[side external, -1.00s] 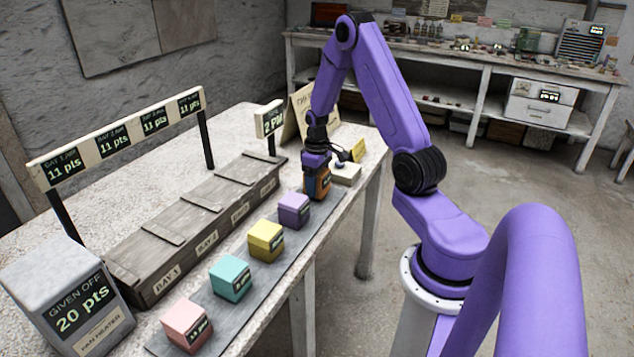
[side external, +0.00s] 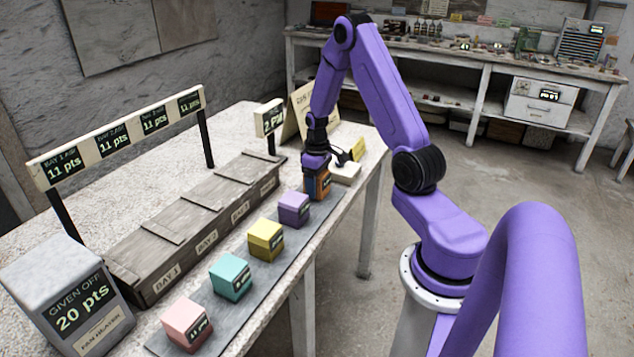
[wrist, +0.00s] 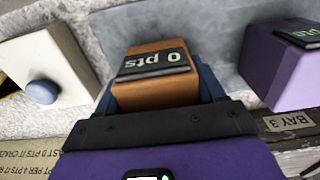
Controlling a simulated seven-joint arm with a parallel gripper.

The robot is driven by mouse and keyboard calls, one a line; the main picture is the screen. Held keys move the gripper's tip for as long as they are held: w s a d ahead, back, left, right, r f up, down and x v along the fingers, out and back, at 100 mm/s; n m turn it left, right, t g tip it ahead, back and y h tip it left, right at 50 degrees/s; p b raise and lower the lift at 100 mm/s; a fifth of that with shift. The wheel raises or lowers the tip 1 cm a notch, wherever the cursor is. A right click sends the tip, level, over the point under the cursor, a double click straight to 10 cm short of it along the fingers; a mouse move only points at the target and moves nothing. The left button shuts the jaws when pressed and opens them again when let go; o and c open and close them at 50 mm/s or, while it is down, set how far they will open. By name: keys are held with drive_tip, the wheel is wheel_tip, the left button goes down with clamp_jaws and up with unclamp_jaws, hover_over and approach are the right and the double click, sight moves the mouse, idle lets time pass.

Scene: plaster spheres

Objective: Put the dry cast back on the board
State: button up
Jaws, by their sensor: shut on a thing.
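My gripper (side external: 317,178) is shut on an orange cube (side external: 322,188) at the far end of the grey board (side external: 327,207). In the wrist view the orange cube (wrist: 155,90) sits between my jaws, and its dark label reads 0 pts. The cube is on or just above the board; I cannot tell if its underside touches. A purple cube (side external: 294,209), a yellow cube (side external: 266,240), a teal cube (side external: 231,277) and a pink cube (side external: 187,325) stand in a row along the board, each with a dark label.
A fan heater (side external: 68,290) reads GIVEN OFF 20 pts. A sign rail (side external: 120,138) shows 11 pts several times. A cream block with a blue-grey knob (side external: 346,172) is just beyond the orange cube.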

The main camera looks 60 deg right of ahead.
drive_tip(key=shift+f, duration=0.3)
drive_tip(key=o, duration=1.5)
drive_tip(key=shift+r, duration=2)
